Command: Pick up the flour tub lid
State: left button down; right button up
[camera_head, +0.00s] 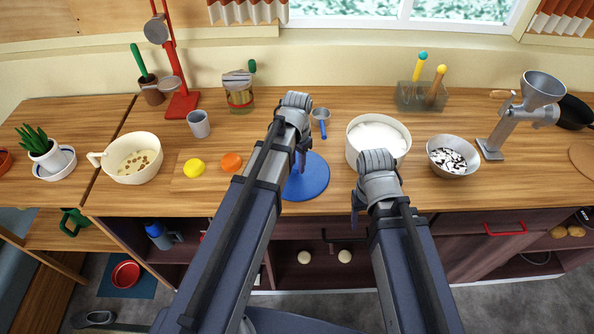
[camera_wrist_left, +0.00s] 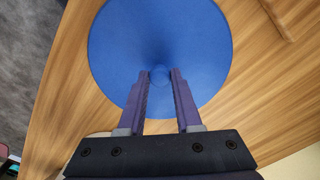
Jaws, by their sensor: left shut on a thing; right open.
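The flour tub lid is a round blue disc (camera_head: 312,184) with a small knob, at the front edge of the wooden counter. It fills much of the left wrist view (camera_wrist_left: 205,45). My left gripper (camera_head: 300,162) is above it, and its fingers (camera_wrist_left: 160,78) are shut on the lid's knob. I cannot tell whether the lid rests on the counter or is slightly raised. The open white flour tub (camera_head: 351,147), full of white flour, stands right of the lid. My right gripper (camera_head: 355,207) is open and empty near the counter's front edge, below the tub.
An orange (camera_head: 231,162) and a lemon (camera_head: 194,168) lie left of the lid, near a cream bowl (camera_head: 118,170). A small blue-handled scoop (camera_head: 321,117) is behind it. A grey bowl (camera_head: 453,170) and a metal grinder (camera_head: 510,120) stand at right.

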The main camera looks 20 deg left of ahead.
aim_at(297, 166)
pick_arm(q)
jog(key=shift+r, duration=0.1)
pick_arm(e)
jog(key=shift+r, duration=0.1)
pick_arm(q)
notch_tip(297, 166, up, 10)
jog(key=p, duration=1)
pick_arm(e)
notch_tip(297, 166, up, 10)
